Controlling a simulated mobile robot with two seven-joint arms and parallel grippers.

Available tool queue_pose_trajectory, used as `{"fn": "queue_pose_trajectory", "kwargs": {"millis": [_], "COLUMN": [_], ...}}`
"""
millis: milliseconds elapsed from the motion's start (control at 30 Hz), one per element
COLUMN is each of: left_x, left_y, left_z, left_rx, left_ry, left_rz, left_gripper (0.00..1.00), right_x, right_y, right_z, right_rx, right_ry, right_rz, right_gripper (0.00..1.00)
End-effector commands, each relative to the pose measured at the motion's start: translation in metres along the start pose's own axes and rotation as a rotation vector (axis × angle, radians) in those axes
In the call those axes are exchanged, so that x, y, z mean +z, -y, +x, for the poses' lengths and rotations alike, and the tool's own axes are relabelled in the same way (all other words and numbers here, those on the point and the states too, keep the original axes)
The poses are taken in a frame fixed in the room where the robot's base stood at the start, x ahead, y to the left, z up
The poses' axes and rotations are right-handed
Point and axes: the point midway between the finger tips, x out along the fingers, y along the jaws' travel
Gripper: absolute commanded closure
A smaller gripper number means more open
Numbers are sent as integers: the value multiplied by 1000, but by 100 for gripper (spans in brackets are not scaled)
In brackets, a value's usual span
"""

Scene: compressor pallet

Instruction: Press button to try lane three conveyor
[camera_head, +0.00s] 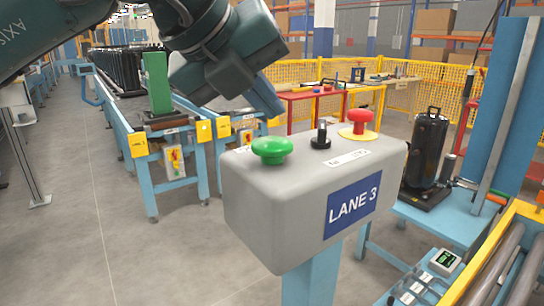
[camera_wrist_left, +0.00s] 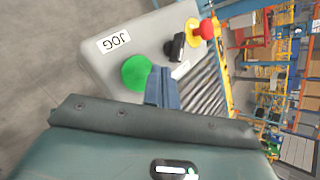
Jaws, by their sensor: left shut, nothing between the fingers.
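A grey control box (camera_head: 262,208) with a blue LANE 3 label (camera_head: 352,204) stands on a light blue post (camera_head: 312,282). On its top are a green button (camera_head: 272,150), a black selector switch (camera_head: 321,136) and a red mushroom button (camera_head: 359,119) on a yellow disc. My left gripper (camera_head: 268,104) is shut and empty, above and behind the green button in the head view. In the left wrist view the blue-grey fingers (camera_wrist_left: 163,88) overlap the right edge of the green button (camera_wrist_left: 134,73); I cannot tell any contact. A JOG label (camera_wrist_left: 114,41) shows there. My right gripper is not in view.
Blue conveyor frames (camera_head: 118,128) stand behind on the left, with a green upright part (camera_head: 157,82). A black compressor tank (camera_head: 427,150) stands on a blue bench at right. Rollers (camera_head: 496,272) lie at front right.

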Motion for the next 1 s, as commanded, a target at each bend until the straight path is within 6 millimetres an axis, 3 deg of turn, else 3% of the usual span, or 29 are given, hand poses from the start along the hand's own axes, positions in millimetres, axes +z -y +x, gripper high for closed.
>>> {"fn": "queue_pose_trajectory", "kwargs": {"millis": [133, 1000], "left_x": [-7, -6], "left_y": [-7, -6], "left_z": [10, 9], "left_rx": [0, 0], "left_ry": [1, 0], "left_rz": [0, 0], "left_gripper": [100, 100], "right_x": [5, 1], "right_y": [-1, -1], "right_z": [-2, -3], "right_rx": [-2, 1], "right_ry": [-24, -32], "right_rz": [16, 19], "right_gripper": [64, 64]}}
